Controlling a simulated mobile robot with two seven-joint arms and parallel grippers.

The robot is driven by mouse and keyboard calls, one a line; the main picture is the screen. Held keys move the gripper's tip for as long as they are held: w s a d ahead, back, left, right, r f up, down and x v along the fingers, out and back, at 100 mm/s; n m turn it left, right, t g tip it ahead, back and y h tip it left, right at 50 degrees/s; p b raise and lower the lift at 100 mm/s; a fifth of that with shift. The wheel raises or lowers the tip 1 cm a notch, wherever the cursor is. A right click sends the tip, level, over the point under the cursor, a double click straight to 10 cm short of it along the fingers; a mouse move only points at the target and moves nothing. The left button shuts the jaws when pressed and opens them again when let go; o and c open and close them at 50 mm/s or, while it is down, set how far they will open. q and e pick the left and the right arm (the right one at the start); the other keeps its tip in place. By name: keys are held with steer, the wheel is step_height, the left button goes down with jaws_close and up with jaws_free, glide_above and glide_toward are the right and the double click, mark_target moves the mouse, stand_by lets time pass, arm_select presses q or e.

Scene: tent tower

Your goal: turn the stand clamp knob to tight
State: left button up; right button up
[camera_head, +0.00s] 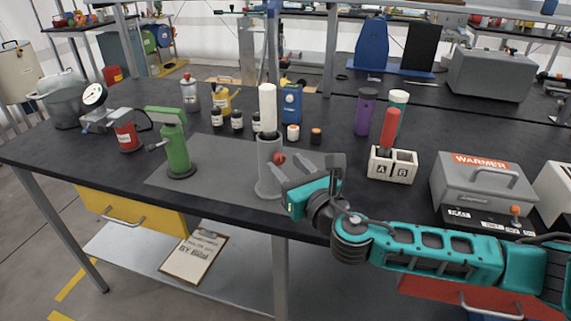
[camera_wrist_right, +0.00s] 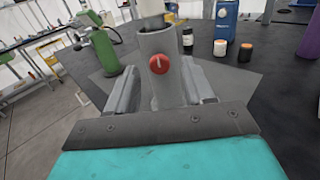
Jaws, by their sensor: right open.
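The stand (camera_head: 268,165) is a grey upright tube on a round base, with a white cylinder (camera_head: 268,108) standing in its top. Its red round clamp knob (camera_head: 279,158) is on the side; in the right wrist view the knob (camera_wrist_right: 159,64) faces me with a pale mark pointing roughly up. My right gripper (camera_head: 292,171) is beside the stand at knob side. In the right wrist view its two fingers (camera_wrist_right: 162,85) are apart, one on each side of the stand's tube. I cannot tell whether they touch it. My left gripper is not in view.
A green device (camera_head: 176,150) stands left of the stand on the grey mat (camera_head: 222,172). Small dark bottles (camera_head: 237,121) and a blue device (camera_head: 291,103) are behind. A white A/B block (camera_head: 392,165) and a grey warmer (camera_head: 481,182) are to the right.

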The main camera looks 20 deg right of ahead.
steer(key=shift+w+a, duration=0.15)
steer(key=shift+w, duration=0.5)
steer(key=shift+c, duration=0.5)
jaws_close()
